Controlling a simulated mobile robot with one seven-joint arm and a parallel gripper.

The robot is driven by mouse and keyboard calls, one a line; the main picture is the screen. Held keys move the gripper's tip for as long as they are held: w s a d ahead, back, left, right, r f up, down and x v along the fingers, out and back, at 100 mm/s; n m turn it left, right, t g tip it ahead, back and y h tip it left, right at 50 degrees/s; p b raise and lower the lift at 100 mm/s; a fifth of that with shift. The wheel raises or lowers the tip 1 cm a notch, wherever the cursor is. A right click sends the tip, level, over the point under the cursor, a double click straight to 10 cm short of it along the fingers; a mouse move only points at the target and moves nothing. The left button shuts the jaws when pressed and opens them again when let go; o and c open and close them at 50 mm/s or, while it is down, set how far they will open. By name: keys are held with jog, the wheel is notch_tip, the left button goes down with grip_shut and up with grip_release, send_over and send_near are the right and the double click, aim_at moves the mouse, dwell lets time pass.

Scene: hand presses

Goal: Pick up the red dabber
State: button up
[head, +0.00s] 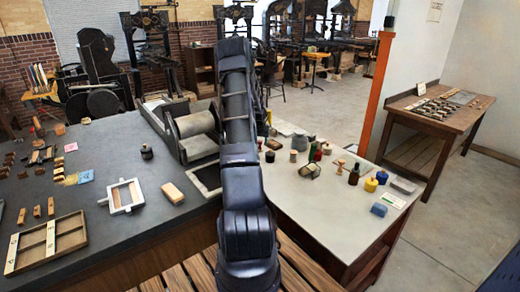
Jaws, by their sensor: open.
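A yellow round piece (382,177) and a blue round piece (371,185), dabber-like in shape, stand further right near the table edge. My arm rises through the middle of the view and hides part of the table. My gripper's fingers cannot be made out.
A press with a roller (196,123) is left of my arm. The dark table (120,225) holds wooden blocks and trays. The light table's front is clear.

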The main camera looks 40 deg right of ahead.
jog(key=x, duration=0.2)
jog(key=shift+w+d+f, duration=0.1)
jog(key=shift+f, duration=0.15)
jog(key=c, duration=1.1)
